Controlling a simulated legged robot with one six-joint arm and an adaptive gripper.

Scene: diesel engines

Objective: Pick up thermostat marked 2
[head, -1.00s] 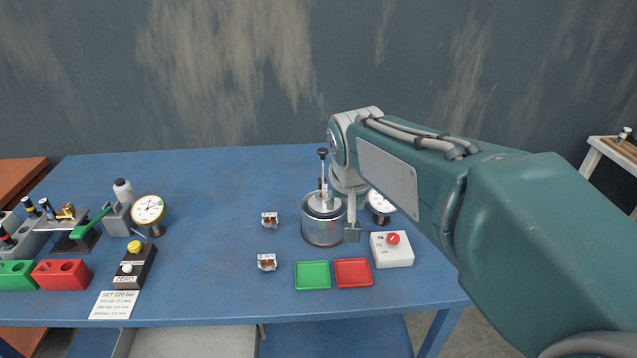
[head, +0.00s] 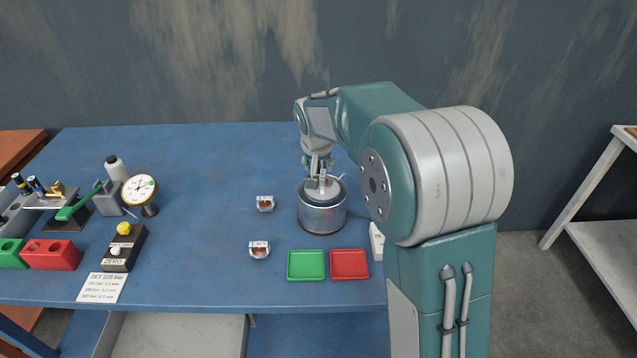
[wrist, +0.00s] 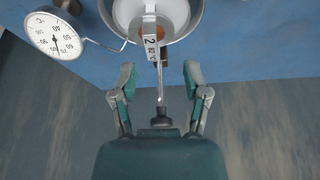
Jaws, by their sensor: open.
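A white tag marked 2 (wrist: 151,42) stands at the pot, with a copper-coloured disc (wrist: 158,32) behind it, seemingly the thermostat's; most of that part is hidden. The metal pot (head: 322,212) stands on the blue table, and its rim shows in the wrist view. A thin rod with a black knob (wrist: 160,118) rises from it between my fingers. My gripper (head: 317,165) is above the pot, pointing down. In the wrist view my gripper (wrist: 160,80) has its fingers wide apart, on either side of the rod, touching nothing that I can see.
Two small labelled parts (head: 265,203) (head: 260,250) sit left of the pot. A green tray (head: 306,265) and a red tray (head: 349,264) lie in front. A dial thermometer (wrist: 54,36) is beside the pot. A gauge (head: 139,190) stands at left; the table's middle left is clear.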

